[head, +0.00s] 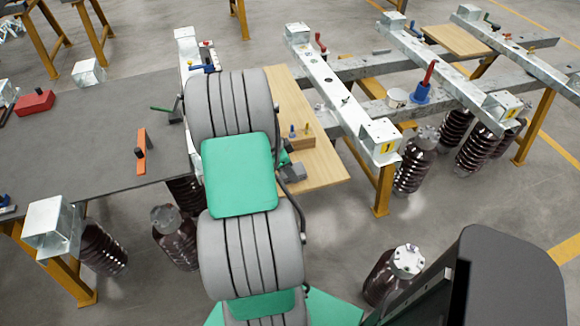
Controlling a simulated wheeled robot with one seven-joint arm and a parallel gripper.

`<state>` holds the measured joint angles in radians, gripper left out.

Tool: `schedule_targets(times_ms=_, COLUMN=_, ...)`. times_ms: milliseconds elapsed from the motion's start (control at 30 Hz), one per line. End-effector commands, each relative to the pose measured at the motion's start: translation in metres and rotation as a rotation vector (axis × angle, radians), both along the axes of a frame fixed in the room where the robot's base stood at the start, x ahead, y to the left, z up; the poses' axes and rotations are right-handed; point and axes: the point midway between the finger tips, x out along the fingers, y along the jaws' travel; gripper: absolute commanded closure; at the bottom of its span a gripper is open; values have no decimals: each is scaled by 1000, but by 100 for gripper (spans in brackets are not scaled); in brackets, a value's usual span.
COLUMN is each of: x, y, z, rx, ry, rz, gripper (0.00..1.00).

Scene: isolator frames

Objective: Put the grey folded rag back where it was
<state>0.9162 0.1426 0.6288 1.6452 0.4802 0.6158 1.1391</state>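I cannot make out the grey folded rag for certain. A small grey, blocky shape (292,173) shows at the right edge of my arm, over the light wooden board (322,178). It is partly covered, and I cannot tell whether it is the rag or something else. My arm's large grey and green links fill the middle of the head view and cover part of the board and of the dark table. My gripper does not show clearly; it seems hidden behind these links, so what it holds is not visible.
The dark grey table (85,125) at left bears a red block (34,103) and an orange bar (141,152). A small wooden block (300,143) with upright pegs sits on the board. Galvanised beams (345,95) and dark ribbed insulators (412,165) stand at right.

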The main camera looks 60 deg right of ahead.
Motion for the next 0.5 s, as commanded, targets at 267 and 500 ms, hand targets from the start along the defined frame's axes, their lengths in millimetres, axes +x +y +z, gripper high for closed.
schedule_targets(times_ms=267, x=0, y=0, z=0, rx=-1, ry=-1, rz=1, gripper=41)
schedule_targets(times_ms=500, x=0, y=0, z=0, rx=-1, ry=-1, rz=1, gripper=26)
